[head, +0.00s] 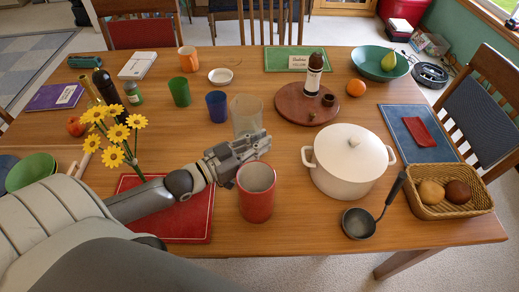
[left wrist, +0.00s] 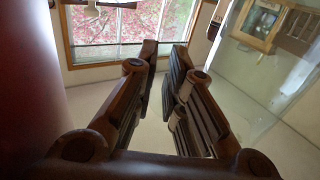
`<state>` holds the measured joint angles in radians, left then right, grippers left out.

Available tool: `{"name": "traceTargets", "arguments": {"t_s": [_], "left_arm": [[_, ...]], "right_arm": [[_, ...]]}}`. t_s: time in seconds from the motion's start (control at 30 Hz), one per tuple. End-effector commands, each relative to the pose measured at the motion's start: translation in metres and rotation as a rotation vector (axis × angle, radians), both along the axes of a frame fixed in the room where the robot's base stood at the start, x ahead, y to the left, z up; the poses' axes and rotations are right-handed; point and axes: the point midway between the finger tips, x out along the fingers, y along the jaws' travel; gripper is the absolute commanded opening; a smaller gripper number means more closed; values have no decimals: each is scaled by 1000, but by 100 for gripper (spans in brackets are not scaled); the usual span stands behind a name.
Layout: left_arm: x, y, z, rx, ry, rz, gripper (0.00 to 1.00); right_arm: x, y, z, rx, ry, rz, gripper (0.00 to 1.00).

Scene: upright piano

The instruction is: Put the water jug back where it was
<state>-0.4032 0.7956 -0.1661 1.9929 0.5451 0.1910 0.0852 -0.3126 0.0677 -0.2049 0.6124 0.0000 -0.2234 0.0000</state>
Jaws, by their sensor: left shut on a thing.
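The water jug (head: 246,113) is a clear glass vessel, upright near the middle of the wooden table in the head view. Its clear wall (left wrist: 285,75) also shows at the right of the left wrist view. My left gripper (head: 262,143) is at the jug's near side, shut on it. The gripper covers the jug's lower part, and the exact grip is hard to see through the clear glass. The fingers (left wrist: 160,85) show with a narrow gap between them in the left wrist view. My right gripper is not in view.
A red cup (head: 256,200) stands close in front of my left gripper. A white lidded pot (head: 345,165) is to the right, with a ladle (head: 358,223) beside it. A blue cup (head: 217,106) is left of the jug. A round wooden board (head: 290,105) with a bottle (head: 314,75) lies right.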

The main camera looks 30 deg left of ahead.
Motion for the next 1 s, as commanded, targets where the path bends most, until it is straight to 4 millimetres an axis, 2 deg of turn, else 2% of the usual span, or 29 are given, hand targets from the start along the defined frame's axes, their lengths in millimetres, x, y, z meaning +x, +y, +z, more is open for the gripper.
{"name": "traceTargets", "arguments": {"t_s": [0.1,0.2,0.33,0.6,0.63,0.77,1.0], "left_arm": [[1,0,-18,0,-1,1,0],[0,0,-25,1,-3,0,0],[0,0,-26,1,-4,0,0],[0,0,-30,0,-3,0,0],[0,0,-30,0,1,0,15],[0,0,-30,0,1,0,31],[0,0,-30,0,1,0,32]], "right_arm": [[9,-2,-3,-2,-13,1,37],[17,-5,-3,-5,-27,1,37],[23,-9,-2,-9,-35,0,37],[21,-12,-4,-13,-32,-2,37],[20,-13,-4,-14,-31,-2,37],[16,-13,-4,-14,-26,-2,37],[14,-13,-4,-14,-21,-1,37]]}}
